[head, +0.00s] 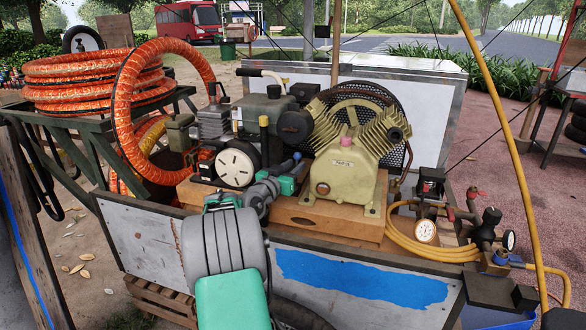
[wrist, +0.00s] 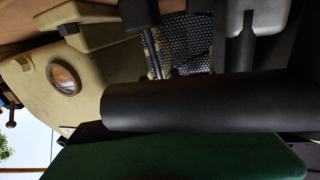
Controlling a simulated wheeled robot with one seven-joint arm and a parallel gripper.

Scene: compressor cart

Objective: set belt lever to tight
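The compressor (head: 345,165), a cream cylinder block with finned heads, stands on a wooden board on the cart. Left of it rises a black upright lever with a yellow tip (head: 264,140), which looks like the belt lever; its foot is hidden behind my arm. My gripper (head: 297,163) is at the compressor's left side, right of and near that lever; its fingers are not clear. In the wrist view, a thick dark cylinder (wrist: 210,103) lies close to the camera, above a green surface; I cannot tell whether it is held. The cream housing with its round sight glass (wrist: 64,79) is behind.
A dark mesh belt guard (head: 345,122) stands behind the compressor. A white round-faced part (head: 237,166) is left of my arm. Orange hose coils (head: 85,75) fill the left. A gauge (head: 426,231), yellow hose and valves crowd the right. The space above the compressor is mostly clear.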

